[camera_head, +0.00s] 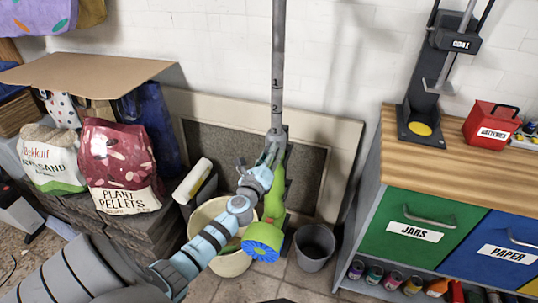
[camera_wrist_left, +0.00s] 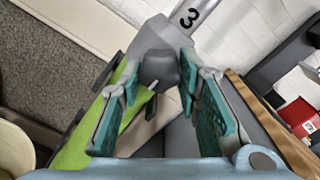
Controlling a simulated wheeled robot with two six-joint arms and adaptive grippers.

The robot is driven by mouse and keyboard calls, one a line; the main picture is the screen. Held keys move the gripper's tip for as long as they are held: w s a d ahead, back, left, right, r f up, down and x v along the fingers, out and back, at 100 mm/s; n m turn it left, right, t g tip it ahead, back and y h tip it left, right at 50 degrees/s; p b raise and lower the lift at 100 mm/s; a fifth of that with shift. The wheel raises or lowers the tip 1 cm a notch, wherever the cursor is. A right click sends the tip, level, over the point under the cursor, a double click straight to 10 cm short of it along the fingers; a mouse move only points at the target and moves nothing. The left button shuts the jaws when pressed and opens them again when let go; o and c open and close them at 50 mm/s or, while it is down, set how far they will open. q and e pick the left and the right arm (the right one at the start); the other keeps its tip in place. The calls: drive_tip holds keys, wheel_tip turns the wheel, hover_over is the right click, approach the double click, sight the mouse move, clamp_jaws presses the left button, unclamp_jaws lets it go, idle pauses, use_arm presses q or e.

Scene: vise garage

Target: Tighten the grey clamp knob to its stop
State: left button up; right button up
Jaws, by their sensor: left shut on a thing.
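The dark grey clamp knob (camera_wrist_left: 158,70) sits on a grey clamp (camera_wrist_left: 150,38) around the pole, in the upper middle of the left wrist view. In the head view the grey pole (camera_head: 278,60) rises from the clamp, with the marks 1, 2 and 3 on it. A green tool body (camera_head: 273,200) is below the clamp. My left gripper (camera_head: 270,157) is at the clamp and is shut on the knob, with a teal-padded finger on each side in the wrist view (camera_wrist_left: 160,84). In the head view the gripper hides the knob. My right gripper is not in view.
A cream bucket (camera_head: 206,213) and a dark grey bucket (camera_head: 315,243) stand on the floor beside the tool. A wooden-topped bench (camera_head: 470,160) with green and blue drawers is at right. Bags, including plant pellets (camera_head: 122,170), are at left. A framed board (camera_head: 340,150) leans behind.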

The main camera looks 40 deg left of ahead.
use_arm(q)
drive_tip(key=o, duration=1.1)
drive_tip(key=shift+o, duration=0.2)
drive_tip(key=v, duration=1.2)
